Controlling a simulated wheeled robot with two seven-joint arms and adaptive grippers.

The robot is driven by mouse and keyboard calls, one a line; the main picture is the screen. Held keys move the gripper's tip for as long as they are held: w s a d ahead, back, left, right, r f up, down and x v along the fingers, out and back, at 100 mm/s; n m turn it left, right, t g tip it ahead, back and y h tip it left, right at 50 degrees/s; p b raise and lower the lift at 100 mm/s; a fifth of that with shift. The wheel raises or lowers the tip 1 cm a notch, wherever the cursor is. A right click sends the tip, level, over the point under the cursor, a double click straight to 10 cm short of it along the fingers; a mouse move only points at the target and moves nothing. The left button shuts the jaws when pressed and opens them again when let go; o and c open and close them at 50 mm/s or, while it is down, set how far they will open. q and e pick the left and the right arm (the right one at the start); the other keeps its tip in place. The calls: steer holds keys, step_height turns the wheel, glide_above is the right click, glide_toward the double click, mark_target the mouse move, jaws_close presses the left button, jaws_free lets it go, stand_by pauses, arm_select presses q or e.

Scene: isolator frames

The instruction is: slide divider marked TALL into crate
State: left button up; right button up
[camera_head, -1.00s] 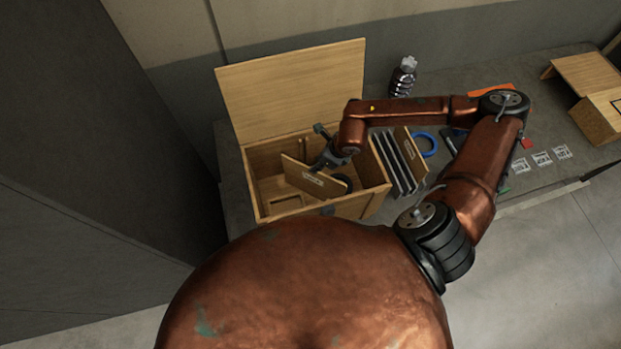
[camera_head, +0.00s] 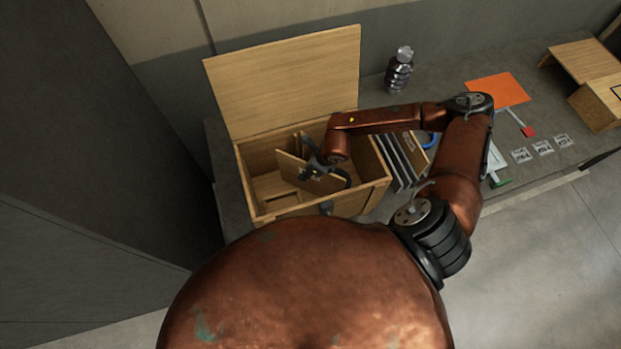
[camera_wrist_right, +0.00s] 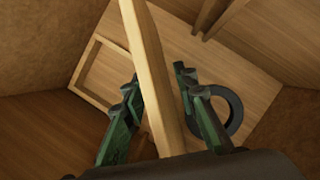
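The wooden crate (camera_head: 243,178) stands on the bench with its lid raised at the back. A thin wooden divider (camera_head: 291,171) leans at an angle inside it; I cannot read its marking. In the right wrist view the divider (camera_wrist_right: 153,80) is seen edge-on. My right gripper (camera_head: 308,173) is down inside the crate at the divider. Its two green fingers (camera_wrist_right: 157,88) stand on either side of the divider, with narrow gaps showing, so it looks open around it. Slot rails (camera_wrist_right: 208,20) show on the crate wall. My left gripper is not in view.
A black ring (camera_wrist_right: 234,112) lies in the crate. Several upright panels (camera_head: 397,162) stand just right of the crate, partly behind my right arm.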

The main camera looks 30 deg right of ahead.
steer(key=shift+w+a+f, duration=0.1)
steer(key=shift+w+f, duration=0.1)
steer(key=shift+f, duration=0.35)
steer(key=shift+c, duration=0.5)
jaws_close()
